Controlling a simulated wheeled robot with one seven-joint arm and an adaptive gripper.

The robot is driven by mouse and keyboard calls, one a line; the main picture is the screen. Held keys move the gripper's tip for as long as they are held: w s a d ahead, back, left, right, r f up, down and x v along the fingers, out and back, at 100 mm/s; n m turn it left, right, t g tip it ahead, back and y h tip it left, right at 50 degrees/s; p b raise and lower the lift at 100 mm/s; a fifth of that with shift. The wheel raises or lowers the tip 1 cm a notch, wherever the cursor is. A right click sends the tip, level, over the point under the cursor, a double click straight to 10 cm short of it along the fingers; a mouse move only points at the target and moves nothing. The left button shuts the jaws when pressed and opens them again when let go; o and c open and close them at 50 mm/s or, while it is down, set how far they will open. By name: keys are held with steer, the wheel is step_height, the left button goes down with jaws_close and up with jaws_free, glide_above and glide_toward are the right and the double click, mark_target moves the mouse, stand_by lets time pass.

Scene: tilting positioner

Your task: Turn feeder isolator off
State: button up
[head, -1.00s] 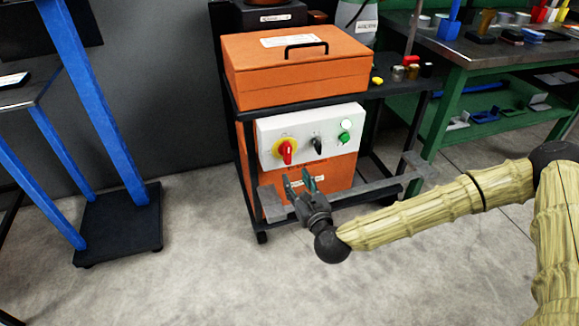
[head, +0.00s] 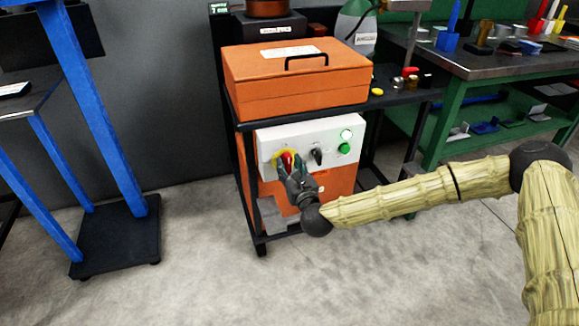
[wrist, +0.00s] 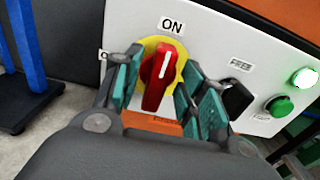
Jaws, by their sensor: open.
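The feeder isolator is a red rotary handle (wrist: 158,78) on a yellow plate (wrist: 178,66), on a white control panel (head: 270,148). In the wrist view the handle stands nearly upright, its white line pointing up toward the ON label (wrist: 172,25). Another label at its left is mostly hidden behind a finger. My gripper (wrist: 165,92) is open, with its green-padded fingers on either side of the red handle. I cannot tell whether they touch it. In the head view my gripper (head: 287,170) is right in front of the isolator and partly covers it.
A black selector switch (wrist: 236,97) sits close to the right finger. Beyond it are a green button (wrist: 279,106) and a lit white-green lamp (wrist: 304,78). An orange toolbox (head: 290,85) rests on the cart above. A blue-legged frame (head: 100,110) stands to the left.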

steer(key=shift+w+a, duration=0.1)
steer(key=shift+w, duration=0.1)
jaws_close()
